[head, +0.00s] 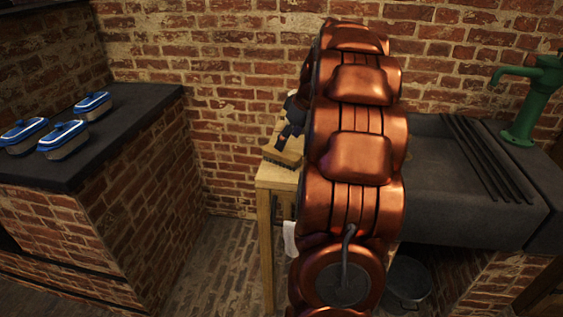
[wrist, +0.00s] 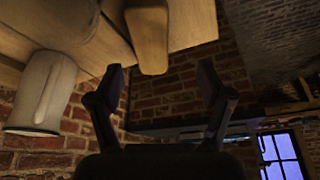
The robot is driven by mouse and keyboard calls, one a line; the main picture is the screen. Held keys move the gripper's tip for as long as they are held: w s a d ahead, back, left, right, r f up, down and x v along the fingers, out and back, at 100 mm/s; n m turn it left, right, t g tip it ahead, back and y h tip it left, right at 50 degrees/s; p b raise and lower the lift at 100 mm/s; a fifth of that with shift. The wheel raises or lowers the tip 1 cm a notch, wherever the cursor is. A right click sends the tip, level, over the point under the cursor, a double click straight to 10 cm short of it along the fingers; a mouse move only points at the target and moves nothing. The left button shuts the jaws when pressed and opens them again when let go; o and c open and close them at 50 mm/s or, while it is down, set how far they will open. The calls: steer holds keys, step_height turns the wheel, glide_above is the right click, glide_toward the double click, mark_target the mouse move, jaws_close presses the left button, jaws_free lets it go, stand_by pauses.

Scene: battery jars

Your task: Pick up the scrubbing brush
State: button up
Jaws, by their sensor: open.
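The scrubbing brush appears to be the tan block (head: 282,158) near the left front corner of the wooden table (head: 275,174) in the head view. In the wrist view a pale wooden block (wrist: 148,35), which seems to be the same brush, lies between the lines of the fingers, towards the top. My gripper (head: 287,139) is open, just above the brush in the head view. Its two dark fingers (wrist: 161,73) stand apart in the wrist view, with nothing clearly held. My copper arm hides much of the table; contact cannot be told.
A pale, jar-like vessel (wrist: 40,92) is at the left in the wrist view. A white cloth (head: 290,239) hangs at the table's front. A stone sink (head: 450,190) with a green pump (head: 533,95) is right. Blue-lidded dishes (head: 63,139) stand on the dark left counter (head: 130,115).

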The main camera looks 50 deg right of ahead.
mark_target(282, 153)
steer(key=shift+d+f, duration=0.2)
steer(key=shift+d, duration=0.2)
steer(key=shift+w+f, duration=0.1)
steer(key=shift+f, duration=0.15)
steer(key=shift+x, duration=0.8)
steer(key=x, duration=0.2)
steer(key=p+x, duration=0.1)
steer(key=x, duration=0.2)
steer(key=shift+w+d, duration=0.15)
steer(key=shift+w, duration=0.2)
steer(key=shift+f+b, duration=0.3)
steer(key=shift+b, duration=0.05)
steer(key=c, duration=1.4)
